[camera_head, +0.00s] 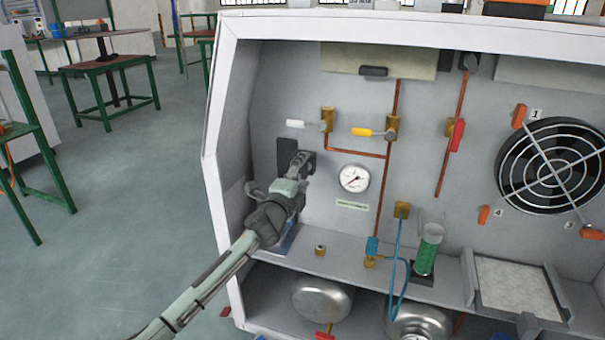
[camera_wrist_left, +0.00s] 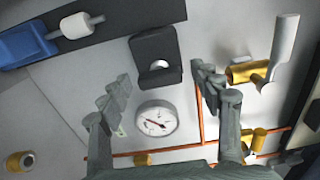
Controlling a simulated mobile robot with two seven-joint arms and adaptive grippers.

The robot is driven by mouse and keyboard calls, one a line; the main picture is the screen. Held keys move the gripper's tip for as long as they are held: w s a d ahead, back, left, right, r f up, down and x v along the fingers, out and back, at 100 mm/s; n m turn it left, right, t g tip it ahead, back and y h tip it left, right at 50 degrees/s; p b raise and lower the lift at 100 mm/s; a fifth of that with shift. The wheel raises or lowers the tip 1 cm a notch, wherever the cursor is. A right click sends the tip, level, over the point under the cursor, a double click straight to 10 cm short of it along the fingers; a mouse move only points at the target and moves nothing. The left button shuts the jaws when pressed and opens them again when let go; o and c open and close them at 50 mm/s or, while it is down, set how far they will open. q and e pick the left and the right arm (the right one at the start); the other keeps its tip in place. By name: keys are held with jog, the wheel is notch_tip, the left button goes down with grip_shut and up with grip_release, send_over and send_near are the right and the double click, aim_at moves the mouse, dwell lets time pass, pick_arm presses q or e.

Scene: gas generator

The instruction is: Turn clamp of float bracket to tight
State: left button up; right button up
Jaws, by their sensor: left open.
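A dark float bracket (camera_head: 287,155) is on the back wall of the cabinet, partly hidden by my left gripper in the head view. In the left wrist view the bracket (camera_wrist_left: 155,58) shows a shelf-like lip with a round hole. I cannot make out a separate clamp. My left gripper (camera_head: 279,177) is open in front of the wall, near the bracket. Its two fingers (camera_wrist_left: 162,80) are spread in the left wrist view, with nothing seen between them but the wall, bracket and gauge. My right gripper is not in view.
A pressure gauge (camera_head: 354,178) is right of the bracket. White-handled (camera_head: 303,124) and yellow-handled (camera_head: 366,132) valves are above. A blue part with a white cylinder (camera_wrist_left: 76,25) shows at top left in the wrist view. The cabinet's left wall (camera_head: 226,140) is close to my gripper.

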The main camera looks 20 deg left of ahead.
pick_arm(q)
jog(key=s, duration=1.2)
jog(key=shift+a, duration=0.2)
jog(key=shift+f, duration=0.1)
jog(key=s+a+f+n+g+y, duration=0.2)
jog(key=s+f+n+g, duration=0.3)
jog(key=f, duration=0.4)
jog(key=s+a+f+n+g+y, duration=0.1)
jog(key=s+a+f+n+g, duration=0.15)
jog(key=s+f+n, duration=0.45)
jog(key=s+f+n+g, duration=0.2)
jog(key=s+f, duration=0.5)
jog(key=s, duration=0.4)
jog(key=s+f+n+g+h, duration=0.1)
jog(key=s+f+n+g, duration=0.2)
jog(key=s+f+g, duration=0.2)
jog(key=s+f, duration=0.3)
jog(key=s, duration=0.3)
jog(key=shift+s+d, duration=0.25)
jog(key=shift+d, duration=0.15)
jog(key=shift+f+g, duration=0.1)
jog(key=shift+g, duration=0.15)
jog(key=shift+c, duration=0.3)
